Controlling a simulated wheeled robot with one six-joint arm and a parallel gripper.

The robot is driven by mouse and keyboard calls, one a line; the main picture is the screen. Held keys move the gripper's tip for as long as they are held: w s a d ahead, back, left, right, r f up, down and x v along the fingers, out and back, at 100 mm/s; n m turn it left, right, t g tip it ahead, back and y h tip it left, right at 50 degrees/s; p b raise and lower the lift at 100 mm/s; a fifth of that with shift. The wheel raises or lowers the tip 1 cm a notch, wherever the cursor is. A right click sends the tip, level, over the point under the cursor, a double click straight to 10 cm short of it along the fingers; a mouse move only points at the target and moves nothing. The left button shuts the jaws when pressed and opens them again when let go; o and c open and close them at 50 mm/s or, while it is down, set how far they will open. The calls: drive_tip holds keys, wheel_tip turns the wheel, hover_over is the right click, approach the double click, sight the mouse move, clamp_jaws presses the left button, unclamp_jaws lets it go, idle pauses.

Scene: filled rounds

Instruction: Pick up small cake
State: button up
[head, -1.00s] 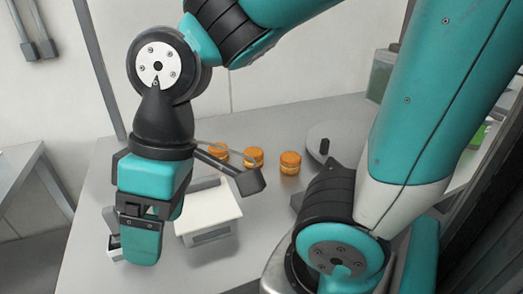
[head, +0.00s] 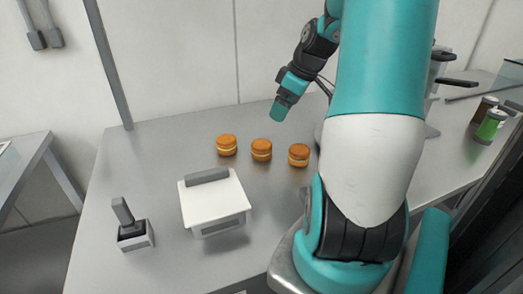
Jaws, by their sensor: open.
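Three small round cakes, orange-brown with a pale filling band, stand in a row on the steel table: a left cake (head: 227,145), a middle cake (head: 261,150) and a right cake (head: 299,155). My gripper (head: 279,111) is above and behind the row in the picture, between the middle and right cakes from left to right. It is apart from all three cakes and holds nothing that I can see. Its fingers are small and seen from the side, so the gap between them is hard to make out.
A white box with a grey handle (head: 215,205) stands in front of the cakes. A small dark holder with an upright handle (head: 134,232) is at the front left. My arm hides much of the table's right side.

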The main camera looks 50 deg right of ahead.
sight(263, 143)
drive_tip(key=x, duration=1.1)
drive_tip(key=shift+a+r+p, duration=0.1)
drive_tip(key=shift+p, duration=0.2)
drive_tip(key=shift+p+x, duration=0.55)
drive_tip(key=shift+x, duration=2.1)
drive_tip(key=shift+w+r, duration=0.1)
drive_tip(key=c, duration=0.7)
